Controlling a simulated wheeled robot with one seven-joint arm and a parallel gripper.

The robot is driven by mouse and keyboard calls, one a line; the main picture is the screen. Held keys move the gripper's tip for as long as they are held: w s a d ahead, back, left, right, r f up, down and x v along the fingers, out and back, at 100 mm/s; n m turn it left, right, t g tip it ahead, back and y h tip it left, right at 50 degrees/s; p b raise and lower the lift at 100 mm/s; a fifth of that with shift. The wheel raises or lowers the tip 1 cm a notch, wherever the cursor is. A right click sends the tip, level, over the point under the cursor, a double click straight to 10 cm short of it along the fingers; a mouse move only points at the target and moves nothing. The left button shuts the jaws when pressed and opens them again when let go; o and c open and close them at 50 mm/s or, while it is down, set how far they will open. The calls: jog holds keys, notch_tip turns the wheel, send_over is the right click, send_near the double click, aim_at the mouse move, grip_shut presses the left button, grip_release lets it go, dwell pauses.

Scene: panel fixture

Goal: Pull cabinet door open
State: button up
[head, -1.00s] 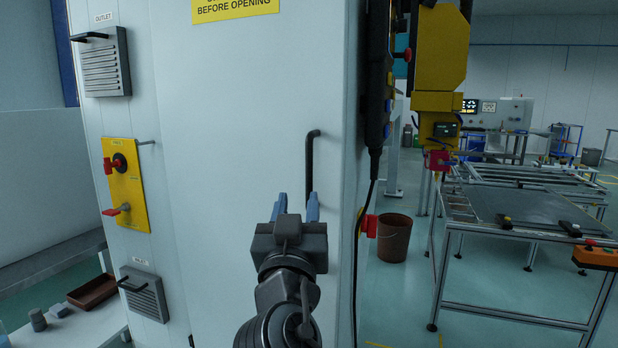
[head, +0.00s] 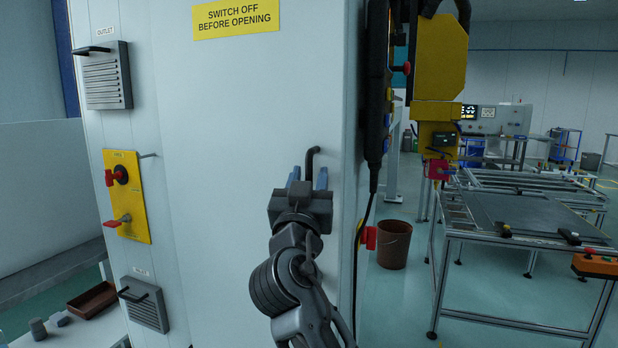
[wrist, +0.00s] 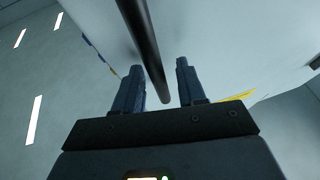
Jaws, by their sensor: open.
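The cabinet door (head: 240,110) is a pale panel that looks shut, with a yellow "SWITCH OFF BEFORE OPENING" label (head: 236,19). Its dark vertical bar handle (head: 312,160) is near the right edge. In the head view my gripper (head: 307,178) is in front of the handle and hides its lower part. In the wrist view the handle (wrist: 143,45) runs down between the two open blue-grey fingers (wrist: 157,85), with gaps on both sides. I cannot tell how deep the handle sits between the fingers.
Left of the door are a yellow switch plate (head: 127,197) with red knobs, an outlet vent (head: 103,75) and a lower vent (head: 144,303). A black pendant (head: 376,85) hangs at the cabinet's right edge. A brown bucket (head: 394,245) and metal-framed table (head: 520,225) stand to the right.

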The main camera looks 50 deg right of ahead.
jog(key=shift+c, duration=0.3)
grip_shut()
dwell(0.3)
